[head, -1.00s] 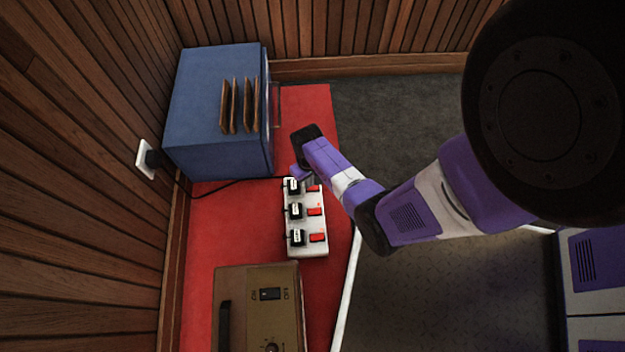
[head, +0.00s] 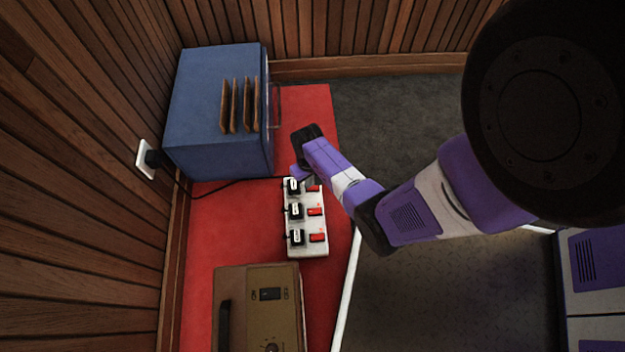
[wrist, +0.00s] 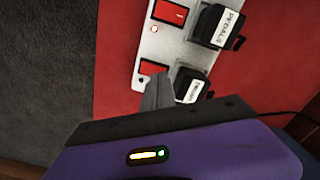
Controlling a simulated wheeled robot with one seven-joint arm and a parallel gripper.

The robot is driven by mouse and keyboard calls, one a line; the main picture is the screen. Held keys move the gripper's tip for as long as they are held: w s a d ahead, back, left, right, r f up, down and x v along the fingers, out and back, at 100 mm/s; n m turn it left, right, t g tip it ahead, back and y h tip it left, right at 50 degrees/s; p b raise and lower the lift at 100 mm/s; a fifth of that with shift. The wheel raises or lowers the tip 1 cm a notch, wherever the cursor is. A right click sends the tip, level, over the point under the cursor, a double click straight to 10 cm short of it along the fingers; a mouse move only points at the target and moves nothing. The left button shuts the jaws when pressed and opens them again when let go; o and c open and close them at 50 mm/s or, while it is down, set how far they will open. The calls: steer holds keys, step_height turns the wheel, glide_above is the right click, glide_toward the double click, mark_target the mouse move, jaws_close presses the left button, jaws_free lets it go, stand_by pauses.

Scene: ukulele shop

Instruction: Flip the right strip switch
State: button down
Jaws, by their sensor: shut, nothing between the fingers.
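A pale power strip (head: 306,248) lies on the red surface with three red rocker switches in a row, each beside a black plug. My gripper (head: 299,172) is at the strip's far end, by the far switch (head: 313,188). In the wrist view, my shut, empty gripper (wrist: 157,82) points at the nearest switch (wrist: 154,68) and overlaps its lower edge; I cannot tell whether it touches. The neighbouring switch (wrist: 170,14) has a small light by it. The plug beside that neighbour has a label (wrist: 228,27) reading PEDALS. The nearest plug's label is partly hidden.
A blue box (head: 215,120) with brown slats on top stands beyond the strip. A brown amplifier-like case (head: 240,280) stands on the near side. A black cord (head: 215,188) runs to a wall outlet (head: 146,160). Wooden walls bound the left and back.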

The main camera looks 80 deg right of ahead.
steer(key=shift+f+b, duration=0.75)
steer(key=shift+f, duration=0.2)
stand_by(0.6)
step_height(320, 180, up, 7)
steer(key=p, duration=0.7)
steer(key=shift+r+p, duration=0.1)
steer(key=shift+p, duration=0.2)
stand_by(0.4)
